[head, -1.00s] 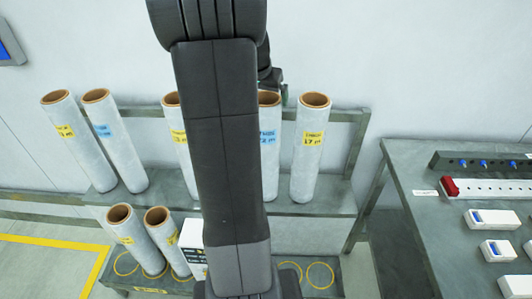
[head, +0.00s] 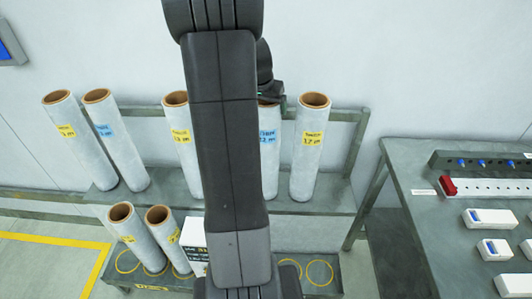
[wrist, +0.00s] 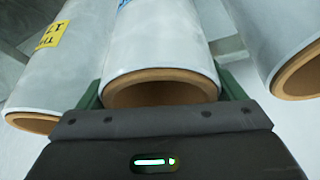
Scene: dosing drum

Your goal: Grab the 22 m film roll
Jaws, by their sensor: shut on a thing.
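A pale film roll with a blue label (head: 268,155) stands on the upper shelf, partly behind my arm in the head view. Its label print is too small and cut off to read surely as 22 m. In the wrist view, this roll (wrist: 160,55) sits between my green fingers, its brown core rim towards the palm and a bit of blue label at the top edge. My gripper (wrist: 160,92) is shut on its end. In the head view the gripper is mostly hidden behind my arm, at the roll's top.
A yellow-labelled roll (head: 308,150) stands close to the right of it; another (head: 184,140) stands left. Two more rolls (head: 113,140) stand at the shelf's left, and others (head: 135,235) on the lower shelf (head: 325,285). A workbench (head: 425,225) with devices stands right.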

